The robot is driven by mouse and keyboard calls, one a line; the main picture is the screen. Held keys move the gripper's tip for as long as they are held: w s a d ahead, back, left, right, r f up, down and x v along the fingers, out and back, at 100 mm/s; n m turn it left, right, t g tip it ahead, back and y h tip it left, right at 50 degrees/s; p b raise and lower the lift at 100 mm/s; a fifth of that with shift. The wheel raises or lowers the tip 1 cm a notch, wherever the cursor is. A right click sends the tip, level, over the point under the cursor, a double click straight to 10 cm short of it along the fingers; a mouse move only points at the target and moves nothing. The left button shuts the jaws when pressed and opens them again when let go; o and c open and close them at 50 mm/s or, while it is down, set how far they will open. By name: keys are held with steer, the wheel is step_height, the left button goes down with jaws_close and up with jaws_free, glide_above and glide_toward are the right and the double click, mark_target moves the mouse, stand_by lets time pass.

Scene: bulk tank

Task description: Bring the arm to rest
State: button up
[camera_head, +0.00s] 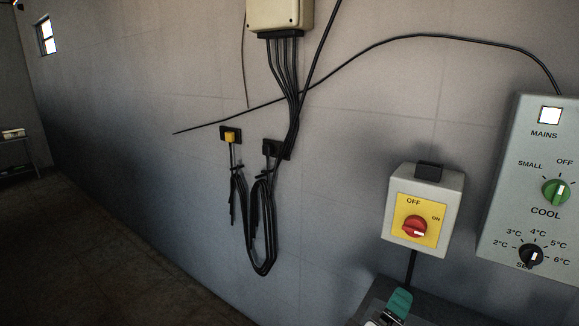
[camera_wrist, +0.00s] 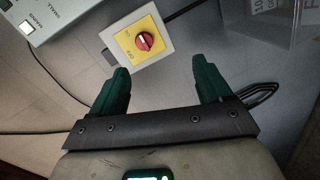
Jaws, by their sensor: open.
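My gripper shows in the wrist view (camera_wrist: 160,75) with its two green fingers wide apart and nothing between them. In the head view only a green finger (camera_head: 400,303) and a little of the hand show at the bottom edge, below the grey switch box (camera_head: 399,245). The box has a yellow plate and a red knob (camera_head: 415,228); the knob's white mark lies towards the right. In the wrist view the red knob (camera_wrist: 145,41) is beyond the fingertips and apart from them. Most of my arm is out of view.
A grey control panel (camera_head: 502,195) with a lit MAINS lamp, a green COOL knob and a black temperature knob is at the right. Black cables (camera_head: 262,220) hang on the wall below a beige box (camera_head: 280,14). Open floor (camera_head: 80,250) lies at the left.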

steer(key=s+d+f+m+g+y+p, duration=0.1)
steer(key=s+d+f+m+g+y, duration=0.1)
steer(key=s+d+f+g, duration=0.5)
steer(key=s+d+f+m+y+p, duration=0.15)
steer(key=s+d+f, duration=0.35)
steer(key=f, duration=0.6)
steer(key=s+f+m+g+y, duration=0.2)
steer(key=s+f+y, duration=0.1)
steer(key=s, duration=0.5)
steer(key=s+f+m+g+y, duration=0.2)
steer(key=s+f, duration=0.3)
steer(key=s, duration=0.4)
steer(key=shift+g+y, duration=0.4)
steer(key=shift+y, duration=0.05)
steer(key=shift+m, duration=0.25)
